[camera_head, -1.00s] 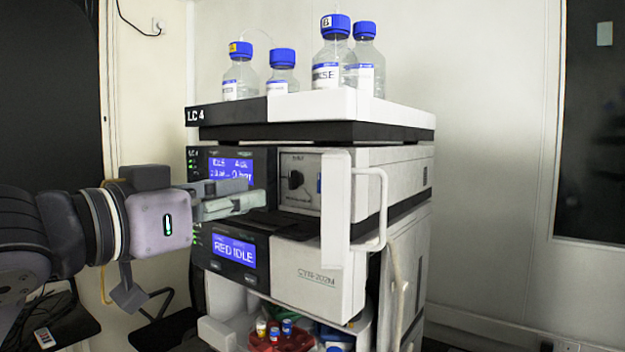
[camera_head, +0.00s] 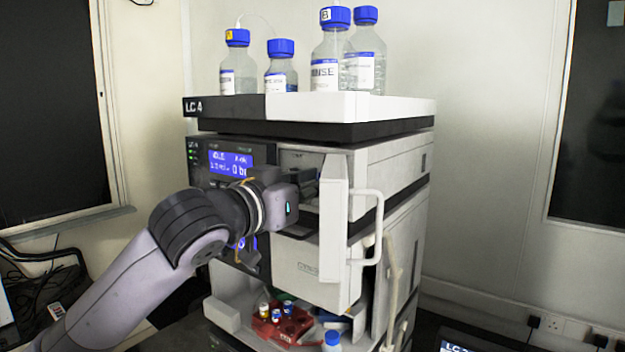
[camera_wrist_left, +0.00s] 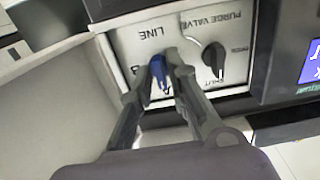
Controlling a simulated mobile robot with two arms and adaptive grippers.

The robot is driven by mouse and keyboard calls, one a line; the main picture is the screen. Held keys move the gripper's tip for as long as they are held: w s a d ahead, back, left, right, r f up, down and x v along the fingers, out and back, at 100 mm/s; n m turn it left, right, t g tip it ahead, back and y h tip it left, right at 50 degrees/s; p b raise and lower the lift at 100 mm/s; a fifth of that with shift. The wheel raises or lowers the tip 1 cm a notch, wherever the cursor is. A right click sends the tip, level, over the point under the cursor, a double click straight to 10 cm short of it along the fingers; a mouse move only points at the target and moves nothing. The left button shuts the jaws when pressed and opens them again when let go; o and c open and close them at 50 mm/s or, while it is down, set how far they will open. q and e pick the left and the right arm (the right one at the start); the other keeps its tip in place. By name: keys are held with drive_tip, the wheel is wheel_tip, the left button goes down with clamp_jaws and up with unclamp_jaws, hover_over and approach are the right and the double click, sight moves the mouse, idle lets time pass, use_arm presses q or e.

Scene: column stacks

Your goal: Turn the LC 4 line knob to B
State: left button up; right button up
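The blue LINE knob (camera_wrist_left: 158,72) shows in the left wrist view on a light panel that appears upside down. My left gripper (camera_wrist_left: 157,76) has its two fingers on either side of this knob, pointing at the panel. The fingertips are close to the knob; whether they press on it is too small to tell. The letter A shows beside the knob, and the other letter is partly covered by a finger. In the head view, my left gripper (camera_head: 305,184) is at the front of the LC 4 unit (camera_head: 300,105), and the knob is hidden. My right gripper is not in view.
A black PURGE VALVE knob (camera_wrist_left: 213,62) sits beside the LINE knob. A white open door with a handle (camera_head: 368,225) stands just right of my gripper. Several blue-capped bottles (camera_head: 332,65) stand on top. A red vial rack (camera_head: 280,328) is below.

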use_arm(q)
drive_tip(key=shift+c, duration=0.2)
clamp_jaws()
idle(0.4)
drive_tip(key=m, duration=0.3)
drive_tip(key=shift+r+m, duration=0.1)
drive_tip(key=shift+m, duration=0.3)
drive_tip(key=m, duration=0.4)
drive_tip(key=shift+m, duration=0.3)
drive_tip(key=m, duration=0.5)
drive_tip(key=shift+s, duration=0.1)
drive_tip(key=shift+m, duration=2.2)
